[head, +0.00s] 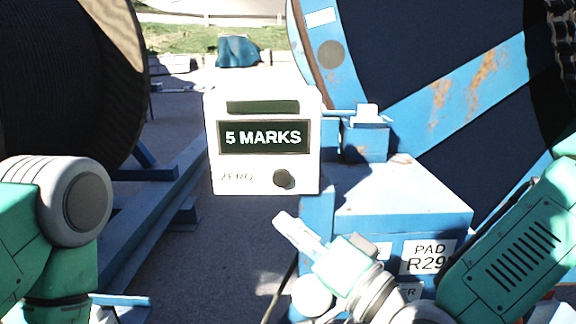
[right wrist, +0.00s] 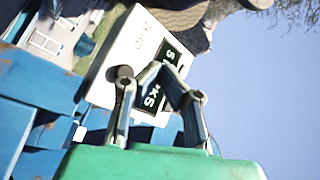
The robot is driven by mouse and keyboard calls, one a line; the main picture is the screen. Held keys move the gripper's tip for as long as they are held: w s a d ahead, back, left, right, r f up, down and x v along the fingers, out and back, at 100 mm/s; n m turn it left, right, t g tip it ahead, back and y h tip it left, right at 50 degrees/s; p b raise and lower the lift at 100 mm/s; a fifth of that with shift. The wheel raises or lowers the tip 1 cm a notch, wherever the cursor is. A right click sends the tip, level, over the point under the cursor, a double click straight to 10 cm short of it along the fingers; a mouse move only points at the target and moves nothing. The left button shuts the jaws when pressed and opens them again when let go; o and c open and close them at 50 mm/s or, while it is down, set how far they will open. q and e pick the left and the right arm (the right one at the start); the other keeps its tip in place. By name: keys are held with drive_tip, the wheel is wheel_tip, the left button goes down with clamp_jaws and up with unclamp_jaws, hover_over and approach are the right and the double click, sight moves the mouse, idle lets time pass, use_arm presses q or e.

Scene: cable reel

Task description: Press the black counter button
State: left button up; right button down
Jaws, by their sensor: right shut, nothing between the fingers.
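The black counter button (head: 284,179) is a round knob at the lower right of a white counter box (head: 212,150). The box's display (head: 264,137) reads "5 MARKS", and a faint "ZERO" label is left of the button. My right gripper (head: 284,222) is shut and empty, just below the button in the head view and apart from it in the picture. In the right wrist view, the closed fingertips (right wrist: 158,70) overlap the display, and a dark round shape, likely the button (right wrist: 122,72), shows beside one finger. My left gripper is not in view; only my left arm shows.
A blue pedestal (head: 400,205) labelled "PAD R29" stands right of the counter box. A large blue reel (head: 440,110) stands behind it, and a dark reel (head: 60,80) is at the left. Blue rails (head: 150,210) run along the ground at left.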

sight(281, 178)
drive_tip(key=w, duration=0.3)
drive_tip(key=w+a, duration=0.1)
drive_tip(key=w, duration=0.2)
drive_tip(key=w+r, duration=0.1)
drive_tip(key=w, duration=0.1)
drive_tip(key=shift+w+a+r, duration=0.1)
drive_tip(key=shift+w+a, duration=0.25)
drive_tip(key=shift+w, duration=0.05)
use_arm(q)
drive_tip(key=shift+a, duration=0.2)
use_arm(e)
drive_tip(key=shift+d, duration=0.65)
drive_tip(key=shift+a, duration=0.1)
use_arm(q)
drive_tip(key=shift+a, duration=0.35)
use_arm(e)
drive_tip(key=shift+a, duration=0.4)
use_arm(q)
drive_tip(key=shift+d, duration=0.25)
use_arm(e)
drive_tip(key=shift+d, duration=0.35)
